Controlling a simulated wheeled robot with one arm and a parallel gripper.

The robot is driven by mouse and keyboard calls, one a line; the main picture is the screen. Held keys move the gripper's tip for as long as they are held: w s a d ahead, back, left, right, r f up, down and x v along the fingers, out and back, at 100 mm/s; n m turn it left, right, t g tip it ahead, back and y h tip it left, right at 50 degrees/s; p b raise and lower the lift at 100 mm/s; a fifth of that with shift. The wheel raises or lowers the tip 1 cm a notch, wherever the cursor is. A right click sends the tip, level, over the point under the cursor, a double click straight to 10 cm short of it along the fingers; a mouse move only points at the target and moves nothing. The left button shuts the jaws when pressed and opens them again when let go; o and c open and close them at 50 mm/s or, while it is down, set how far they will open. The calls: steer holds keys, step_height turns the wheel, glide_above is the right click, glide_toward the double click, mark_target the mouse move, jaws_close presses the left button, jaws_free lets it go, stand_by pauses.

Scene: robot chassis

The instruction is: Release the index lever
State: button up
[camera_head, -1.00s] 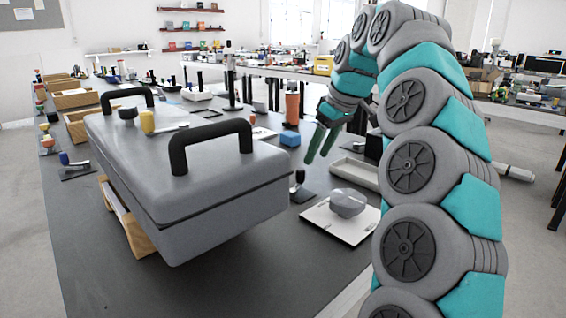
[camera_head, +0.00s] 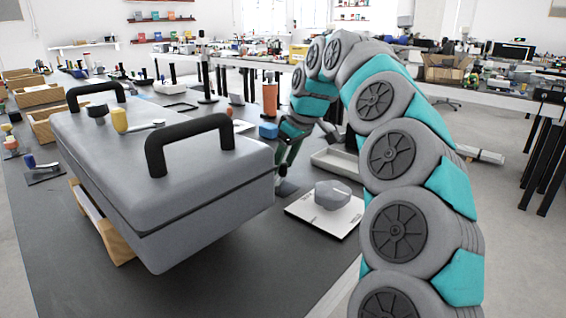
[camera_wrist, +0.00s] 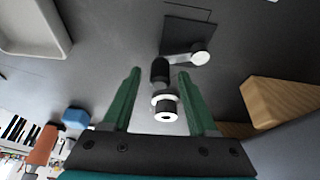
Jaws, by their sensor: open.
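A small lever device stands on the dark bench and shows in the wrist view: a dark square plate (camera_wrist: 188,32), a grey arm (camera_wrist: 181,58) with a pale round end, and a black handle (camera_wrist: 160,72) with a white collar and white-ringed tip. I take this to be the index lever. My gripper (camera_wrist: 159,75) is open, its green fingers on either side of the handle, with a visible gap on both sides. In the head view my gripper (camera_head: 281,168) is low beside the grey case, which hides part of it; the lever is mostly hidden there.
A large grey case (camera_head: 150,165) with black handles stands left of my gripper on wooden supports (camera_wrist: 285,100). A white board (camera_head: 300,208) with a grey lump (camera_head: 332,195) lies to the right. A pale tray (camera_head: 335,160), a blue block (camera_head: 268,131) and an orange cylinder (camera_head: 270,98) are behind.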

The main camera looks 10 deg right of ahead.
steer(key=shift+f, duration=0.15)
jaws_close()
stand_by(0.4)
